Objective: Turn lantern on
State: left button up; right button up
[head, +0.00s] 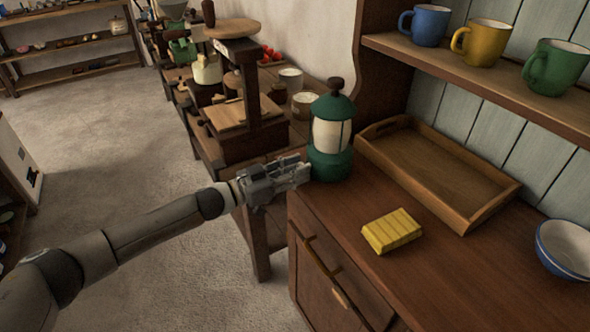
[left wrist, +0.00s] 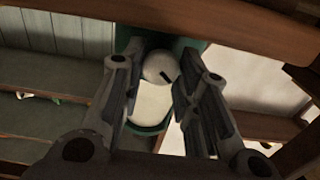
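The lantern (head: 330,135) stands upright on the wooden cabinet top, near its far left corner. It has a green base and cap, a pale panel and a dark top knob. I cannot tell whether it is lit. My left gripper (head: 303,172) is at the left side of the lantern's green base. In the left wrist view the left gripper (left wrist: 160,75) has its fingers spread apart. A round white knob with a dark mark (left wrist: 157,67) on the lantern shows between them; contact is not clear. My right gripper is not in view.
A yellow block (head: 391,231) and a wooden tray (head: 480,218) lie on the cabinet top (head: 345,225). A blue and white bowl (head: 563,250) is at the right. Blue, yellow and green mugs stand on the shelf (head: 480,82) above. A cluttered lower table (head: 215,155) stands behind the lantern.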

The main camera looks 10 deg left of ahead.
pick_arm(q)
jog(key=shift+c, duration=1.3)
jog(key=shift+r+p, duration=0.15)
jog(key=shift+p, duration=0.25)
jog(key=n+p, duration=0.2)
jog(key=p, duration=0.1)
jog(key=shift+r+n, duration=0.1)
jog(key=shift+n, duration=0.3)
jog(key=shift+n+p, duration=0.3)
jog(key=shift+n, duration=0.3)
jog(key=shift+w+f, duration=0.1)
jog(key=shift+f, duration=0.1)
jog(key=o, duration=1)
